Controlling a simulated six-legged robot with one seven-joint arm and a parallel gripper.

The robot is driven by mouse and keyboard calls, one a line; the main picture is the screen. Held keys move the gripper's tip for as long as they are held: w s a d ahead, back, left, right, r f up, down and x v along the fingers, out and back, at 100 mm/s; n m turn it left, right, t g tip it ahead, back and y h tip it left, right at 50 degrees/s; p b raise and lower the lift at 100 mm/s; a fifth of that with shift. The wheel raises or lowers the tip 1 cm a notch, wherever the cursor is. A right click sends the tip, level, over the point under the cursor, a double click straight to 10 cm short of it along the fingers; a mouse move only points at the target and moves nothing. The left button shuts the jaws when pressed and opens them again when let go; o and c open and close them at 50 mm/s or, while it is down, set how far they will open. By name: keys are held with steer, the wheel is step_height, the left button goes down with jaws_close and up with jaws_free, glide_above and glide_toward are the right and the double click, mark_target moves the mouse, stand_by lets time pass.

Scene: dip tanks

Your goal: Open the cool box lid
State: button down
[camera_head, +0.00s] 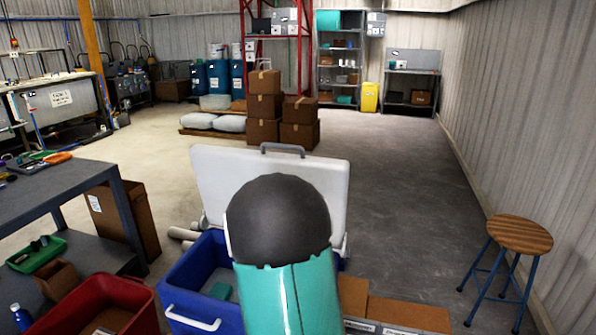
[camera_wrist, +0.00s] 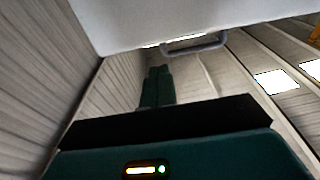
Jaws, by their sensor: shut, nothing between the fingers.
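The blue cool box (camera_head: 190,268) stands open low in the middle of the head view, with a white handle on its front. Its white lid (camera_head: 215,175) stands raised at the back, roughly upright, with a grey handle (camera_head: 283,148) on its top edge. My arm covers part of the box and lid. In the wrist view, the pale lid (camera_wrist: 180,22) fills the top and its grey handle (camera_wrist: 195,46) shows beside it. My gripper (camera_wrist: 158,72) is shut and empty, apart from the handle. It is hidden in the head view.
A red bin (camera_head: 100,300) and a grey workbench (camera_head: 60,185) stand at the left. Cardboard boxes (camera_head: 405,312) lie to the right of the cool box. A wooden stool (camera_head: 519,236) stands at the right. Stacked boxes (camera_head: 265,105) stand behind; the floor right of the lid is clear.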

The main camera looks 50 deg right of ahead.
glide_toward(304, 159)
steer(key=x, duration=0.4)
steer(key=shift+w+d+f, duration=0.15)
steer(key=shift+w+f, duration=0.05)
steer(key=shift+f, duration=0.1)
steer(key=shift+y, duration=0.6)
steer(key=x, duration=0.9)
steer(key=shift+d+r, duration=0.25)
steer(key=shift+r, duration=0.1)
steer(key=shift+a+g, duration=0.1)
steer(key=shift+g, duration=0.2)
steer(key=v, duration=1.3)
steer(key=shift+s+a, duration=0.25)
